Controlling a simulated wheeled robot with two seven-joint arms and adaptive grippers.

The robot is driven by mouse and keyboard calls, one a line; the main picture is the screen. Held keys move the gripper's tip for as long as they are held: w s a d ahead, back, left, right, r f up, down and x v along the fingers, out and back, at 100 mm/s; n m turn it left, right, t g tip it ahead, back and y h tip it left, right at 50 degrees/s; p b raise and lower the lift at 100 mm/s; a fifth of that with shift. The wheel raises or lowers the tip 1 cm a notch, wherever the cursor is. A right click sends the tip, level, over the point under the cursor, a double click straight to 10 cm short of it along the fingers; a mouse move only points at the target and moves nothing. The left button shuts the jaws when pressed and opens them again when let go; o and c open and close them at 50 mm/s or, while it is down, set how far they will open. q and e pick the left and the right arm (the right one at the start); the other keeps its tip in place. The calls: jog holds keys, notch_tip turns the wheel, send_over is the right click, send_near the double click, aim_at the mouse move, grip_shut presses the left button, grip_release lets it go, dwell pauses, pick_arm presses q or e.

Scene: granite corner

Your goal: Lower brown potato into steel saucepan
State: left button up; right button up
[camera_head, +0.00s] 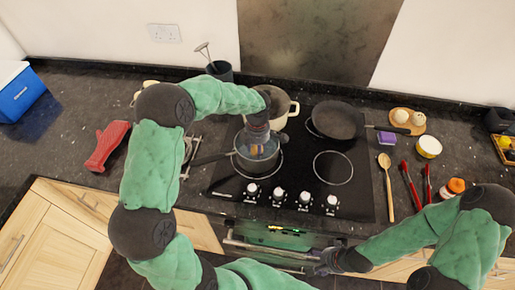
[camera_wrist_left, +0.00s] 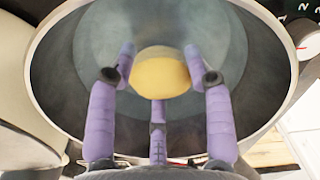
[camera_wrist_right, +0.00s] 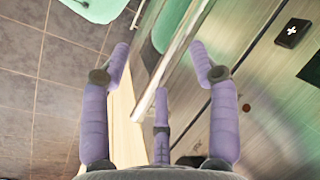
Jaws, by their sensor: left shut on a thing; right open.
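The steel saucepan (camera_head: 243,160) stands on the front left of the black hob, its handle pointing left. In the left wrist view its round rim (camera_wrist_left: 52,40) surrounds my left gripper (camera_wrist_left: 158,58). That gripper is shut on the potato (camera_wrist_left: 162,75), which looks yellowish-brown and is held inside the pan's opening. I cannot tell whether the potato touches the pan's bottom. In the head view my left gripper (camera_head: 256,146) points down into the pan and mostly hides the potato. My right gripper (camera_wrist_right: 160,62) is open and empty, low in front of the counter; it also shows in the head view (camera_head: 322,262).
A cream pot (camera_head: 293,107) stands right behind the saucepan. A black frying pan (camera_head: 338,120) sits at the back right of the hob. A red oven mitt (camera_head: 107,145) lies left. A wooden spoon (camera_head: 386,185) and red-handled tools (camera_head: 410,185) lie right. The front right ring (camera_head: 333,167) is bare.

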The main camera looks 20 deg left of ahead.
pick_arm(q)
jog(key=shift+f+b, duration=0.45)
jog(key=shift+f, duration=0.1)
dwell(0.4)
jog(key=o, duration=1.3)
jog(key=shift+c, duration=0.2)
jog(key=shift+r, duration=0.1)
notch_tip(320, 180, up, 12)
jog(key=shift+f, duration=0.1)
